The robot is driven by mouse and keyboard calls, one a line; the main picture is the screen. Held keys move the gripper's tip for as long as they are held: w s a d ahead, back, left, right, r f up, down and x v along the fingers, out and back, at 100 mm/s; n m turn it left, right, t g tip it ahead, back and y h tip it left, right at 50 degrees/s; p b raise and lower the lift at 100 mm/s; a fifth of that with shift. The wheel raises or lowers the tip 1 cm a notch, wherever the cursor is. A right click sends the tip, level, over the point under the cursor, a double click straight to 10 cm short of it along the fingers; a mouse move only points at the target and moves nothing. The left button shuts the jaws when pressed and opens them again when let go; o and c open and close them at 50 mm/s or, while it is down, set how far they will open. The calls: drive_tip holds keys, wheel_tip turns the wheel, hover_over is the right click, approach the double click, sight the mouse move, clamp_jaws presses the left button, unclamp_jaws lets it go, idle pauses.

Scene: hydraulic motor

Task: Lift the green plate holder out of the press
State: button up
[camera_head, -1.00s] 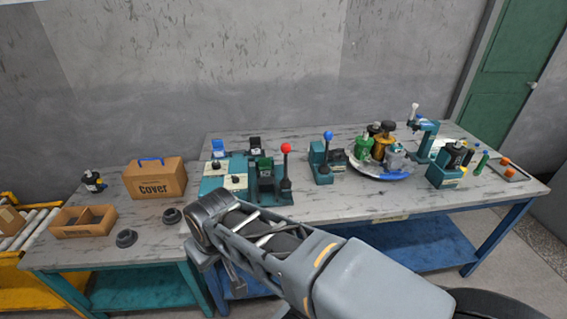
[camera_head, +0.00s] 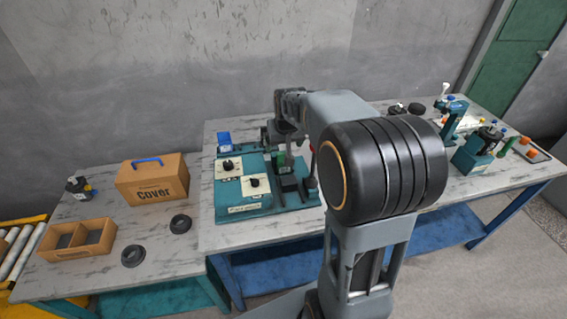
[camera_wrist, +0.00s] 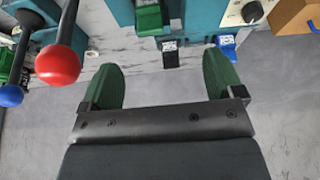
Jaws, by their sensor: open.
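The green plate holder (camera_wrist: 150,15) shows at the top edge of the wrist view, in the teal press. In the head view the green holder (camera_head: 285,160) sits in the press (camera_head: 310,199), partly hidden by my wrist. My gripper (camera_wrist: 163,72) is open and empty, with its two green fingers spread apart. The holder lies beyond the fingertips, between their lines, and does not touch them. The press lever with a red ball (camera_wrist: 57,65) stands left of the fingers in the wrist view.
A blue-ball lever (camera_wrist: 10,95) is farther left. A black block (camera_wrist: 170,52) and a blue block (camera_wrist: 223,46) lie near the fingertips in the wrist view. The control box (camera_head: 238,207) is left of the press. The cover box (camera_head: 152,183) stands farther left.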

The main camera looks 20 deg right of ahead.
approach(283, 154)
drive_tip(key=shift+m, duration=0.3)
drive_tip(key=shift+p+x, duration=1.15)
drive_tip(key=shift+x, duration=4)
drive_tip(key=shift+d, duration=0.1)
drive_tip(key=shift+c, duration=0.3)
drive_tip(key=shift+r, duration=0.1)
drive_tip(key=c, duration=1.3)
